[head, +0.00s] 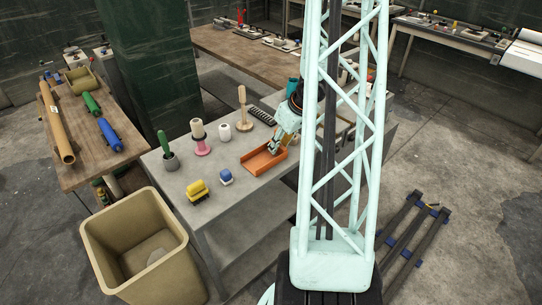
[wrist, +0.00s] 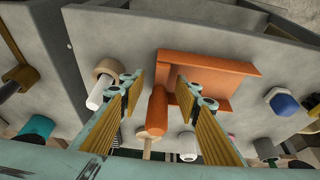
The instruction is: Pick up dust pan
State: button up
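The orange dust pan (head: 257,163) lies on the grey table (head: 187,200), with its open tray toward the left front. In the wrist view its tray (wrist: 225,68) is beyond the fingers, and its rounded orange handle (wrist: 157,110) shows between them. My gripper (head: 277,146) is over the handle side of the pan in the head view. It also shows in the wrist view (wrist: 159,88), where the two yellow-padded fingers stand apart with gaps beside the handle. The gripper is open and holds nothing. My gripper hides part of the handle in the head view.
A wooden-handled brush (head: 242,112), a white roll (head: 225,132), a pink-based spool (head: 200,140), a blue-capped item (head: 226,177) and a yellow block (head: 198,190) stand nearby on the table. A tan bin (head: 100,240) stands at the table's left front.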

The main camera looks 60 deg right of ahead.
jog(key=shift+w+d+f+b, duration=0.1)
jog(key=shift+w+f+b, duration=0.2)
jog(key=shift+f, duration=0.3)
jog(key=shift+c, duration=0.5)
jog(key=c, duration=0.9)
jog(key=shift+r, duration=0.2)
jog(key=shift+r+p, duration=3.8)
jog(key=shift+r, duration=0.95)
